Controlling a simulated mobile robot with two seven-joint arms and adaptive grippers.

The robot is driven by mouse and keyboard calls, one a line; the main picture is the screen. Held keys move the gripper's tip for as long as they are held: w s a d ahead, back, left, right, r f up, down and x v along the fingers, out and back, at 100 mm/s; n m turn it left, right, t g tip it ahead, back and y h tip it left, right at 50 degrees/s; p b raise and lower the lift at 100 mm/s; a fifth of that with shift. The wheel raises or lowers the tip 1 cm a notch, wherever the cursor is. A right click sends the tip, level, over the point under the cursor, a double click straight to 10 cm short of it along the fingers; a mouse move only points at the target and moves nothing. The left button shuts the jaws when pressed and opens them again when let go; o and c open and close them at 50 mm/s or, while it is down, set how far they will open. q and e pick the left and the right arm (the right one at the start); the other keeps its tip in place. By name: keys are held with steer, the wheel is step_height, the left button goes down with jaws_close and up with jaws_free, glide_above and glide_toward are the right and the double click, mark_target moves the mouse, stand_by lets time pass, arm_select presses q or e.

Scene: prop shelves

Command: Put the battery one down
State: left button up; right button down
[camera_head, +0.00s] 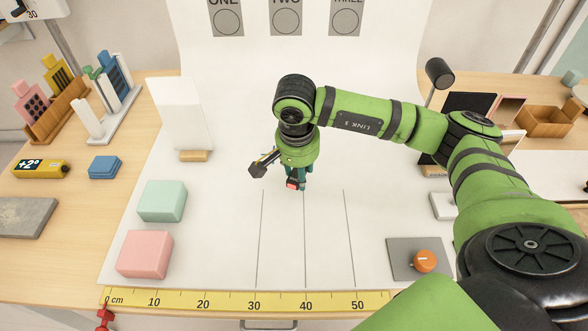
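My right arm reaches in from the right, and its gripper (295,183) points down above the white sheet near the middle. A small reddish piece (291,185) shows between the dark fingertips. The fingers look closed on it, and it is probably battery one, though most of it is hidden. I cannot tell whether it touches the sheet. The cards marked ONE (227,20), TWO (286,20) and THREE (346,18) hang on the backdrop, each with a circle. My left gripper is not in view.
The sheet (220,240) has thin lines in front of the gripper and is clear there. A mint block (162,201) and a pink block (145,254) stand left. A grey plate with an orange knob (425,261) lies right. A yellow ruler (230,302) runs along the front.

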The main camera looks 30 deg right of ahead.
mark_target(294, 175)
steer(key=w, duration=0.1)
steer(key=w+f, duration=0.1)
steer(key=w+d+f, duration=0.1)
steer(key=w, duration=0.1)
steer(key=shift+w+f+p, duration=0.1)
steer(key=shift+f+p, duration=0.15)
steer(key=shift+p, duration=0.05)
steer(key=shift+f, duration=0.35)
step_height(294, 175, down, 3)
steer(key=shift+f+p, duration=0.1)
steer(key=shift+p, duration=0.55)
steer(key=shift+f, duration=0.2)
steer(key=c, duration=1.1)
jaws_free()
steer(key=shift+f+b, duration=0.1)
steer(key=shift+b, duration=0.2)
steer(key=o, duration=0.4)
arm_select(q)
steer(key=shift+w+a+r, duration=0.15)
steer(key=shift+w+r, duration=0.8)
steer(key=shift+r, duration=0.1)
arm_select(e)
steer(key=shift+r, duration=0.2)
